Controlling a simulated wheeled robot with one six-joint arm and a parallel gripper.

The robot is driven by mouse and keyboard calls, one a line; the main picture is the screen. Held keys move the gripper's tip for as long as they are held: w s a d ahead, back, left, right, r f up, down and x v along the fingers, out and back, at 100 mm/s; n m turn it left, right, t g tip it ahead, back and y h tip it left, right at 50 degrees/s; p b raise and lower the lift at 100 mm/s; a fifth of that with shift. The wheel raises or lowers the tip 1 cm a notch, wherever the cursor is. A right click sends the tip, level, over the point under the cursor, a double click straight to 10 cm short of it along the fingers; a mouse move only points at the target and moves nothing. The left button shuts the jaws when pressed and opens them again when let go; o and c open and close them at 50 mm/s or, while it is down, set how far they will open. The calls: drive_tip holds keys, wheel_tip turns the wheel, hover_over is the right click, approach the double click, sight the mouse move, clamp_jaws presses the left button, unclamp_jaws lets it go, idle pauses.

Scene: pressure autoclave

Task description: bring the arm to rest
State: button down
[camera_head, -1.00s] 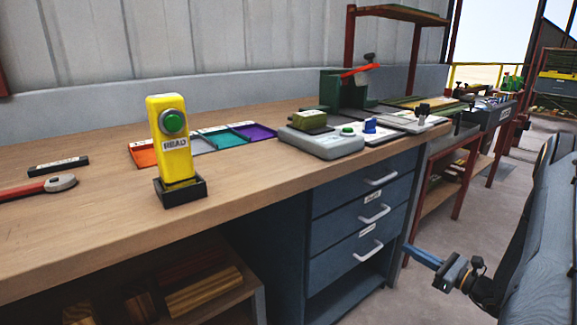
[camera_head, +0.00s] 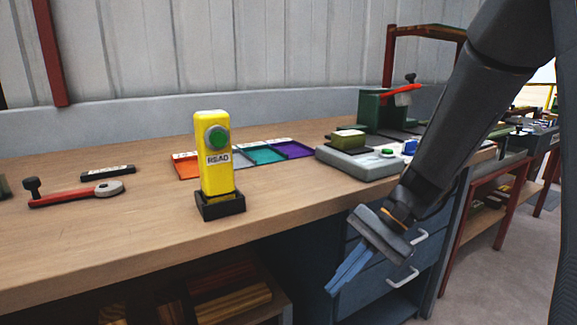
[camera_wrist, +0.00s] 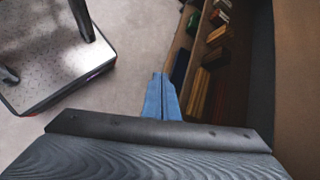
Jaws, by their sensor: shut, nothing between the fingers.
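My gripper (camera_head: 345,275) hangs at the end of my dark arm, in front of the blue drawer cabinet and below the bench edge. Its blue fingers are together with nothing between them. In the wrist view my gripper (camera_wrist: 161,82) points down past the open shelf under the bench, with grey floor below. It touches nothing that I can see. My arm hides part of the drawers and of the bench's right part.
The wooden bench (camera_head: 110,230) carries a yellow READ post (camera_head: 214,175), a red-handled tool (camera_head: 70,195), coloured trays (camera_head: 268,153) and a grey device (camera_head: 355,164). Blue drawers (camera_head: 400,285) stand below. Wood pieces (camera_wrist: 201,90) lie on the lower shelf.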

drive_tip(key=s+r+n+t+h, duration=0.3)
drive_tip(key=s+r+n+h, duration=0.2)
drive_tip(key=s+n+h, duration=0.55)
drive_tip(key=s+d+r+m+y+p, duration=0.2)
drive_tip(key=d+r+p, duration=0.7)
drive_tip(key=p, duration=1.2)
wheel_tip(320, 180, up, 3)
drive_tip(key=shift+s+d+f, duration=0.1)
drive_tip(key=shift+s+d, duration=0.05)
